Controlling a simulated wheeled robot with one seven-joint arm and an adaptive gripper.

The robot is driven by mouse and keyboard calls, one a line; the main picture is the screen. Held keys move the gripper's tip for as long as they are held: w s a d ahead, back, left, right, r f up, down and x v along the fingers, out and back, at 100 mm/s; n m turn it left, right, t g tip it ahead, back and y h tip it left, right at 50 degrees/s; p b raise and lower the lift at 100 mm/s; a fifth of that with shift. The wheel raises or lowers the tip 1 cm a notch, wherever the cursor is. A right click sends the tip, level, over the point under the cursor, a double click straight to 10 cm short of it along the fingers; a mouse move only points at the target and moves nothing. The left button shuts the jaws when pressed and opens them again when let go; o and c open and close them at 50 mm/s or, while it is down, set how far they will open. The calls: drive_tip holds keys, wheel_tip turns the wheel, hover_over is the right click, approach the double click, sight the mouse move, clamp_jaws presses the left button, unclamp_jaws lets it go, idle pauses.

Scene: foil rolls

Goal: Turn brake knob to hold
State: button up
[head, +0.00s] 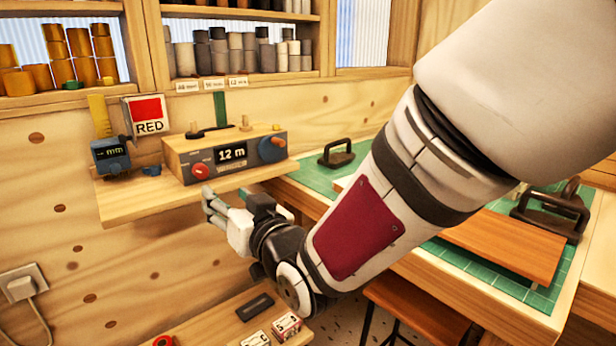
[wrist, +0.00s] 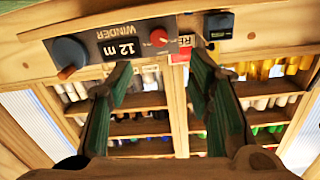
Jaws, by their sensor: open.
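The winder (head: 228,155) is a wooden box with a dark front panel and a display reading "12 m". It stands on a wooden wall shelf. A red knob (head: 200,171) is at the panel's left and a blue knob (head: 272,148) at its right. I cannot tell from labels which one is the brake knob. In the wrist view the winder looks upside down, with the red knob (wrist: 159,38) at right and the blue knob (wrist: 70,55) at left. My gripper (head: 208,203) is open and empty, just in front of and below the red knob, apart from it. Its green-padded fingers also show in the wrist view (wrist: 160,65).
A blue "mm" gauge (head: 111,155) and a "RED" sign (head: 148,114) are left of the winder. The shelf (head: 140,203) edge lies close to my gripper. A green-matted workbench (head: 315,175) with clamps is at right. Shelves of rolls (head: 240,50) line the back.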

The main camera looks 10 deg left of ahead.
sight(202, 173)
drive_tip(key=x, duration=1.3)
drive_tip(key=shift+w+a+r, duration=0.1)
drive_tip(key=shift+w+a, duration=0.15)
drive_tip(key=shift+w, duration=0.05)
clamp_jaws()
